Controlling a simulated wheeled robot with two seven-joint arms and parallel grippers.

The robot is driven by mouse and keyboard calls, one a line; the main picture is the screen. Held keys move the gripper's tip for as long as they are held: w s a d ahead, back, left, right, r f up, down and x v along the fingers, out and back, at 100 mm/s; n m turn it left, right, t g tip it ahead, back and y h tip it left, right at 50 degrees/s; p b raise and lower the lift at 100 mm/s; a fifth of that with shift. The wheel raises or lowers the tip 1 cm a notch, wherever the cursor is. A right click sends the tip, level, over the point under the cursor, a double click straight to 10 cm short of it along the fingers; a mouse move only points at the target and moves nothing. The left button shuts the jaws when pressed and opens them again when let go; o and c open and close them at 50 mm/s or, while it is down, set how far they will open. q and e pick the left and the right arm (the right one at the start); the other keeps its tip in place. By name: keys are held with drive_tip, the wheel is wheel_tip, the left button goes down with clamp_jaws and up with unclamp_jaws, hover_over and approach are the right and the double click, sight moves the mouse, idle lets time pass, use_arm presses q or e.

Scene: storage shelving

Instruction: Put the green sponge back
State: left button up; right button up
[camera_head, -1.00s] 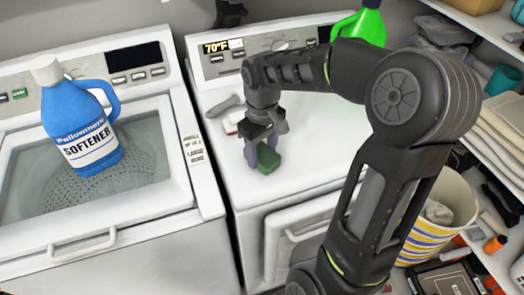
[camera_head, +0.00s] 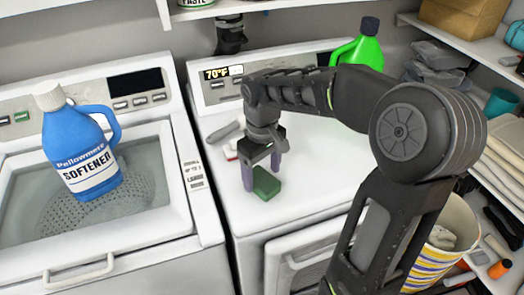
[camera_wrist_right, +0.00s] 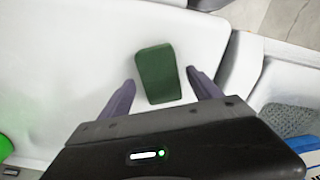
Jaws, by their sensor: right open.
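The green sponge (camera_head: 266,183) lies flat on the white top of the right-hand machine (camera_head: 310,175), near its front left corner. It also shows in the right wrist view (camera_wrist_right: 158,74), ahead of and between the two finger tips. My right gripper (camera_head: 262,174) is open, with its purple-grey fingers apart just behind the sponge. In the right wrist view the right gripper (camera_wrist_right: 160,88) holds nothing. I cannot tell whether a finger touches the sponge. My left gripper does not show clearly; only a dark piece of equipment appears at the top.
A blue softener bottle (camera_head: 88,150) stands on the left machine's lid. A green bottle (camera_head: 361,50) stands at the back of the right machine. A grey-handled brush (camera_head: 224,132) lies behind my gripper. Shelves (camera_head: 480,50) and a striped basket (camera_head: 430,262) are at the right.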

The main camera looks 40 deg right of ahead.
sight(262, 178)
wheel_tip(262, 178, up, 10)
idle(0.3)
